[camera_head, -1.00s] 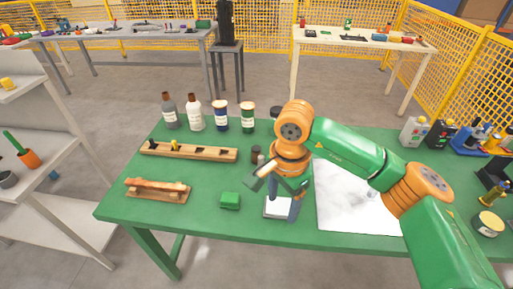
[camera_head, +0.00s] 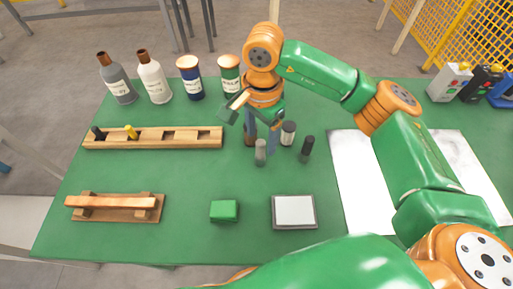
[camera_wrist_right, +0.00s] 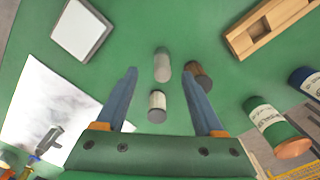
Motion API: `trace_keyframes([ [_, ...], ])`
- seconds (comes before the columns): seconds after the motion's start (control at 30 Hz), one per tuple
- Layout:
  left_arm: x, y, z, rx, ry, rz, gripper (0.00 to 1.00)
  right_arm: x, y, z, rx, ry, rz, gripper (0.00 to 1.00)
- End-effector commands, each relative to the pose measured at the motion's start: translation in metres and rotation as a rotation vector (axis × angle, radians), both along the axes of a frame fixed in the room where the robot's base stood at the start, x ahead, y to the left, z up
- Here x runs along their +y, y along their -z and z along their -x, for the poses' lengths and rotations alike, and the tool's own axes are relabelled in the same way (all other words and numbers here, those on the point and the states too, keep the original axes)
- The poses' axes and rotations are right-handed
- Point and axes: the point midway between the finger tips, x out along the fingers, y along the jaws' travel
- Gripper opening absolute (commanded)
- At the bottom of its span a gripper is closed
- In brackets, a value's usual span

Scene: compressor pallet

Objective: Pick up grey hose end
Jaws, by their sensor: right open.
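A small upright grey cylinder, which I take for the grey hose end (camera_head: 260,152), stands on the green table. In the right wrist view the grey hose end (camera_wrist_right: 162,65) lies between and just beyond the fingertips. My right gripper (camera_head: 262,138) points down above it, open and empty; its two blue fingers (camera_wrist_right: 160,77) also show in the wrist view. I cannot tell whether the fingers have reached the cylinder's height. My left gripper is not in view.
Close by stand a brown cylinder (camera_wrist_right: 198,75), a white-labelled cylinder (camera_head: 288,133) and a dark cylinder (camera_head: 307,149). A wooden rack (camera_head: 150,138), bottles (camera_head: 155,80), a green block (camera_head: 224,211) and a grey-framed tray (camera_head: 294,211) surround them.

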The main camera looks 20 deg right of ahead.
Motion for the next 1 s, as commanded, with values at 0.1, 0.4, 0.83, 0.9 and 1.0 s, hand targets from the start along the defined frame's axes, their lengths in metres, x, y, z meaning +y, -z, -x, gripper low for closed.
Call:
trace_keyframes([
  [0.1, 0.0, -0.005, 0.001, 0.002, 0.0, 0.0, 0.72, 0.0, 0.011, 0.0, 0.004, 0.001, 0.001, 0.7],
  [0.4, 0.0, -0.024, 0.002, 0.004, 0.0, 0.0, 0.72, -0.001, 0.064, -0.004, 0.004, 0.0, 0.001, 0.7],
  [0.83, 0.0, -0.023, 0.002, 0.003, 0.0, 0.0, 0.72, -0.001, 0.071, -0.005, 0.0, 0.0, 0.0, 0.24],
  [0.9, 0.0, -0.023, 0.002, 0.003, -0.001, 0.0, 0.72, -0.001, 0.071, -0.005, 0.0, 0.0, 0.0, 0.05],
  [1.0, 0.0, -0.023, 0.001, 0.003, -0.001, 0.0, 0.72, -0.001, 0.07, -0.005, 0.0, 0.0, 0.0, 0.0],
])
